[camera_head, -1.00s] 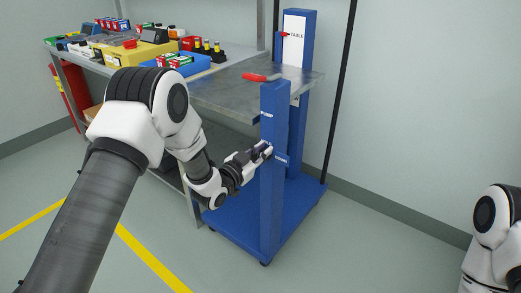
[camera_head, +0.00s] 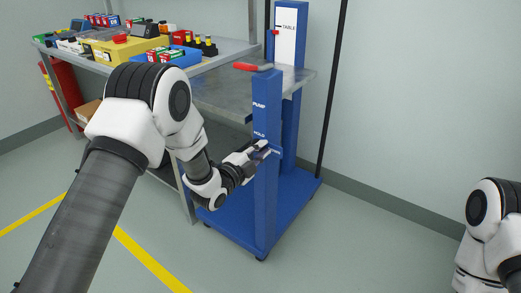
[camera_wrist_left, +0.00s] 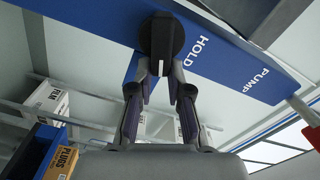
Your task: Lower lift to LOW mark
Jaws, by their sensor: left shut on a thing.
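The blue lift's front post (camera_head: 266,200) stands upright, with PUMP, HOLD and LOWER labels down it. My left gripper (camera_head: 264,147) is at the post beside the LOWER label, below HOLD. In the left wrist view, the gripper (camera_wrist_left: 161,66) is shut on a black lever knob (camera_wrist_left: 161,34), which hides part of the blue panel (camera_wrist_left: 215,40). The lift's steel table (camera_head: 230,98) is level behind the post. A red pointer (camera_head: 274,31) sits by the TABLE label on the white scale plate (camera_head: 286,45). I cannot read a LOW mark. My right gripper is out of frame.
A workbench (camera_head: 212,62) with several boxes and bottles adjoins the lift at the left. A dark vertical pole (camera_head: 333,90) stands behind it. The floor to the right is clear.

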